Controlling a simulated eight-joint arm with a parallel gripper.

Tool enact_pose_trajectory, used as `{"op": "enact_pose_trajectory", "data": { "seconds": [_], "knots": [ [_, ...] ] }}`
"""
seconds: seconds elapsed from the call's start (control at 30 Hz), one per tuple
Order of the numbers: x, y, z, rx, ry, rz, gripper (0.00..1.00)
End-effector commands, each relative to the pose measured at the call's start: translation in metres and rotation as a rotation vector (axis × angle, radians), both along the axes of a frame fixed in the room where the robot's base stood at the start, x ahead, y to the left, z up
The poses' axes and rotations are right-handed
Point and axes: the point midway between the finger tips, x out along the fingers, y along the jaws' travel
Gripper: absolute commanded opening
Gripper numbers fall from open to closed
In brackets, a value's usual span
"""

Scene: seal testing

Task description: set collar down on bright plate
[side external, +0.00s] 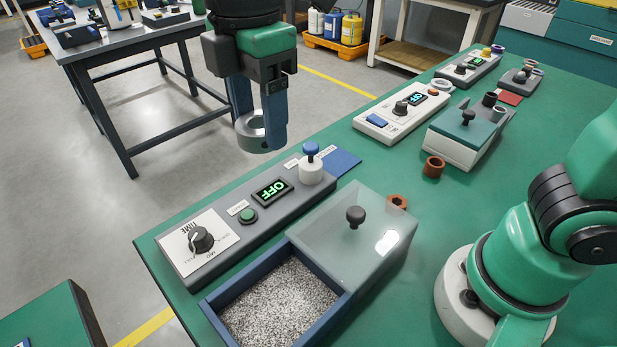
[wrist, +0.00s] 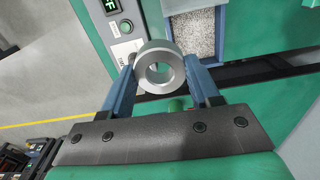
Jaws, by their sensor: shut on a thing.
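The collar (side external: 243,129), a thick grey metal ring, is held between the blue fingers of my gripper (side external: 260,128). In the wrist view the collar (wrist: 159,69) sits between the two fingertips with its hole facing the camera. It hangs in the air, apart from any surface, near the left edge of the green table in the side view. A flat blue plate (side external: 342,161) lies right of my gripper, beside a white post with a blue knob. A small red plate (side external: 508,97) lies farther back. I cannot tell which one is the bright plate.
A grey control box (side external: 255,205) with a green OFF display stands below my gripper. Beside it is a tray of speckled grains (side external: 279,305) with a partly open clear lid (side external: 345,235). Brown rings (side external: 433,167) and other devices (side external: 403,110) stand rightward. Green table is bare at centre right.

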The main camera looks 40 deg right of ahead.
Motion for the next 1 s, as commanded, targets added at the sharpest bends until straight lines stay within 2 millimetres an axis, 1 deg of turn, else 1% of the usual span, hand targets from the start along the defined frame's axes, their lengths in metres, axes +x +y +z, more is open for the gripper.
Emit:
{"op": "enact_pose_trajectory", "data": {
  "seconds": [0.03, 0.07, 0.1, 0.17, 0.2, 0.27, 0.3, 0.4, 0.5, 0.6, 0.67, 0.73, 0.87, 1.0],
  "knots": [
    [0.018, -0.021, -0.001, 0.0, 0.0, -0.126, 0.0],
    [0.027, -0.033, -0.001, 0.0, 0.0, -0.199, 0.0],
    [0.039, -0.051, -0.002, 0.0, 0.0, -0.297, 0.0],
    [0.054, -0.078, -0.003, 0.0, 0.0, -0.442, 0.0],
    [0.062, -0.097, -0.004, 0.0, 0.0, -0.535, 0.0],
    [0.071, -0.124, -0.006, 0.0, 0.0, -0.667, 0.0],
    [0.076, -0.141, -0.007, 0.0, 0.0, -0.747, 0.0],
    [0.083, -0.179, -0.009, 0.0, -0.001, -0.917, 0.0],
    [0.085, -0.206, -0.011, 0.0, -0.001, -1.036, 0.0],
    [0.085, -0.222, -0.012, 0.0, -0.001, -1.106, 0.0],
    [0.085, -0.227, -0.015, 0.0, -0.001, -1.125, 0.0],
    [0.085, -0.229, -0.024, 0.0, -0.001, -1.134, 0.0],
    [0.085, -0.229, -0.052, 0.0, -0.001, -1.134, 0.0],
    [0.085, -0.228, -0.087, 0.0, -0.001, -1.132, 0.0]
  ]
}}
